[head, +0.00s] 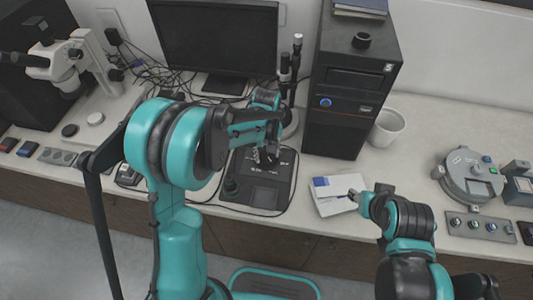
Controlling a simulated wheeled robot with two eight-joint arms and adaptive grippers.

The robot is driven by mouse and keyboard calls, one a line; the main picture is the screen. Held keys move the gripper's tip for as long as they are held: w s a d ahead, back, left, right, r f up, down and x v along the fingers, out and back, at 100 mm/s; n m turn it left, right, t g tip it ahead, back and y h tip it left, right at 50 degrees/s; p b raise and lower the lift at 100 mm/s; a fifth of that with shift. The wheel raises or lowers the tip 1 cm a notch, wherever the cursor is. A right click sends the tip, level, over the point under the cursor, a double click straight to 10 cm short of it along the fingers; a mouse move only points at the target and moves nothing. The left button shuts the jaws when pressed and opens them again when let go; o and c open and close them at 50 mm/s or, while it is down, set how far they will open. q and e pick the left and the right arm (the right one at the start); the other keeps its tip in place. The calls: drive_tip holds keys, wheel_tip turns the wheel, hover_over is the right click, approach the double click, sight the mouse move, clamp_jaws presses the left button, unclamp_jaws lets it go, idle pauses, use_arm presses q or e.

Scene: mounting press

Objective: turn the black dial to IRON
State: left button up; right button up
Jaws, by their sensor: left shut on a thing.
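A black box-shaped unit (262,195) with small white markings stands on the counter below the monitor. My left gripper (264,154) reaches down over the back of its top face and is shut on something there. It looks like the black dial, but the fingers and wrist hide it, so its pointer and the IRON mark cannot be read. A round black knob (230,187) shows at the unit's left front. My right gripper (370,192) is beside a white and blue leaflet, apart from the unit; its fingers seem spread with nothing visible between them.
A monitor (220,35) and a black computer tower (345,95) stand behind. The leaflet (333,194) lies right of the unit. A white cup (387,127) and a grey press (470,177) are further right; a microscope (70,62) is left. The counter's back right is clear.

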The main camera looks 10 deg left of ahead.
sight(268, 155)
use_arm(q)
drive_tip(key=m, duration=0.7)
drive_tip(key=shift+d, duration=0.15)
drive_tip(key=m, duration=0.7)
drive_tip(key=shift+d, duration=0.1)
drive_tip(key=shift+m, duration=0.3)
drive_tip(key=o, duration=1.2)
drive_tip(key=shift+c, duration=0.2)
wheel_tip(268, 155, up, 12)
